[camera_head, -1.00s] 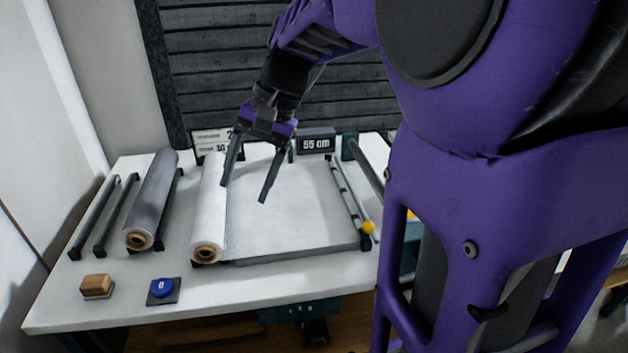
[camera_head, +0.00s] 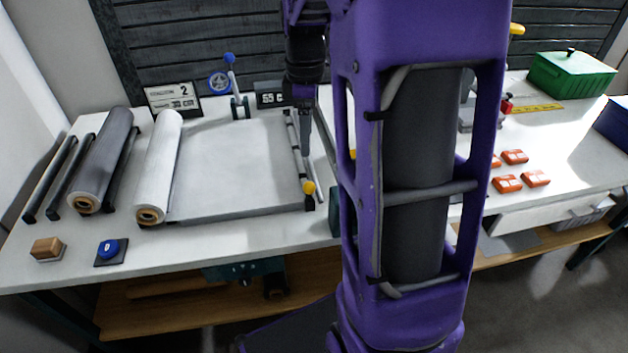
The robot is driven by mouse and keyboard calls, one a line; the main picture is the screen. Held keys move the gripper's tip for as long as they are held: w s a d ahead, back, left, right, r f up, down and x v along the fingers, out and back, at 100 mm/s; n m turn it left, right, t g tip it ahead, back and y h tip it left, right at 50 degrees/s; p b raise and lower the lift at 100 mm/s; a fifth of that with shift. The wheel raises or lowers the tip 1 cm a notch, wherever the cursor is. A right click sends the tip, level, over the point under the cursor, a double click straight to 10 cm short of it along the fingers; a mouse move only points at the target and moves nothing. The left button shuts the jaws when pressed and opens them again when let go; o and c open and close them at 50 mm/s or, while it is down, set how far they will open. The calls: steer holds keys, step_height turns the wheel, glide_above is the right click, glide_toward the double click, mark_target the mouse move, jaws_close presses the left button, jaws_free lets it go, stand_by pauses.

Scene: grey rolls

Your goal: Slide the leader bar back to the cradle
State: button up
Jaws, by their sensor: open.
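The leader bar (camera_head: 296,148) is a thin grey bar with a yellow knob at its near end. It lies at the right edge of a pale sheet (camera_head: 235,160) on the table. The sheet reaches left to a white roll (camera_head: 160,168) in black end brackets; I cannot tell which part is the cradle. My gripper (camera_head: 306,154) points down at the bar's right side, fingers seen nearly edge-on and open. I cannot tell whether it touches the bar. My arm hides what lies just to the right.
A grey roll (camera_head: 101,160) and empty dark rails (camera_head: 55,176) lie left. A wooden block (camera_head: 47,249) and blue button (camera_head: 108,249) are in front. Behind stand a blue-knobbed lever (camera_head: 235,92), a sign (camera_head: 172,98) and a partly hidden display (camera_head: 270,96). Orange blocks (camera_head: 507,183) are right.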

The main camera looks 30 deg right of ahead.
mark_target(309, 192)
steer(key=shift+n, duration=0.3)
steer(key=f, duration=0.6)
steer(key=f+b, duration=0.1)
steer(key=f, duration=0.4)
steer(key=f+b, duration=0.1)
steer(key=f, duration=0.5)
steer(key=shift+d+f, duration=0.25)
steer(key=shift+f, duration=0.05)
jaws_close()
stand_by(0.4)
